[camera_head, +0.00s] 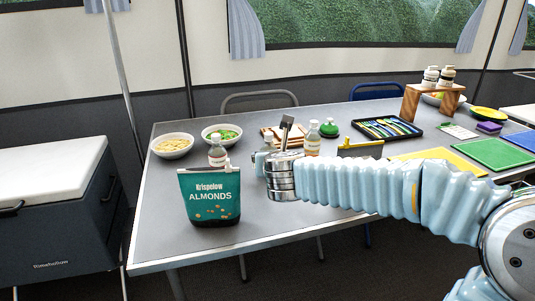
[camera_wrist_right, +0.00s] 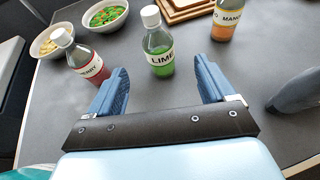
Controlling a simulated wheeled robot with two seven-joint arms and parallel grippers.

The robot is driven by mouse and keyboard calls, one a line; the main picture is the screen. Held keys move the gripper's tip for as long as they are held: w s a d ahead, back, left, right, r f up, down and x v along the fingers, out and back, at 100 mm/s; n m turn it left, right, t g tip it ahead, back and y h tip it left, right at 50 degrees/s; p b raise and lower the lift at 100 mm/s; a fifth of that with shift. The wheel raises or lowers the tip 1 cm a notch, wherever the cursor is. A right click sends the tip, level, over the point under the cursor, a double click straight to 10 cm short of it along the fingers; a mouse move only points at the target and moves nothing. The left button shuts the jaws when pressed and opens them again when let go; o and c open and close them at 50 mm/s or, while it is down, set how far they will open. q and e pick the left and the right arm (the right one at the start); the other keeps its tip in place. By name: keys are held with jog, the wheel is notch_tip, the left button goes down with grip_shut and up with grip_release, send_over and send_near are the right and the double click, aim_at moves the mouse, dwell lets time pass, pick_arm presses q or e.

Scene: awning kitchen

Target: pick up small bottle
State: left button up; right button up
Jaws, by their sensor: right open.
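The green lime bottle (camera_wrist_right: 158,52) stands upright between the fingers of my right gripper (camera_wrist_right: 160,80), just beyond the fingertips. The gripper is open and empty, with no clear contact. The red cherry bottle (camera_wrist_right: 84,60) stands to the left, outside the left finger. The orange mango bottle (camera_wrist_right: 227,17) stands farther back to the right. In the head view my right gripper (camera_head: 266,148) lies low over the table between the cherry bottle (camera_head: 217,154) and the mango bottle (camera_head: 312,142).
A teal almond bag (camera_head: 210,200) stands at the grey table's (camera_head: 165,232) front left. Two food bowls (camera_head: 172,148) and wooden boards (camera_wrist_right: 180,12) are behind the bottles. A dark grey object (camera_wrist_right: 297,93) lies right of my gripper. A wooden rack (camera_head: 410,104) stands farther right.

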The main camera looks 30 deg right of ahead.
jog(key=x, duration=0.7)
jog(key=shift+w+f, duration=0.2)
jog(key=x, duration=0.5)
jog(key=shift+w, duration=0.25)
jog(key=c, duration=0.9)
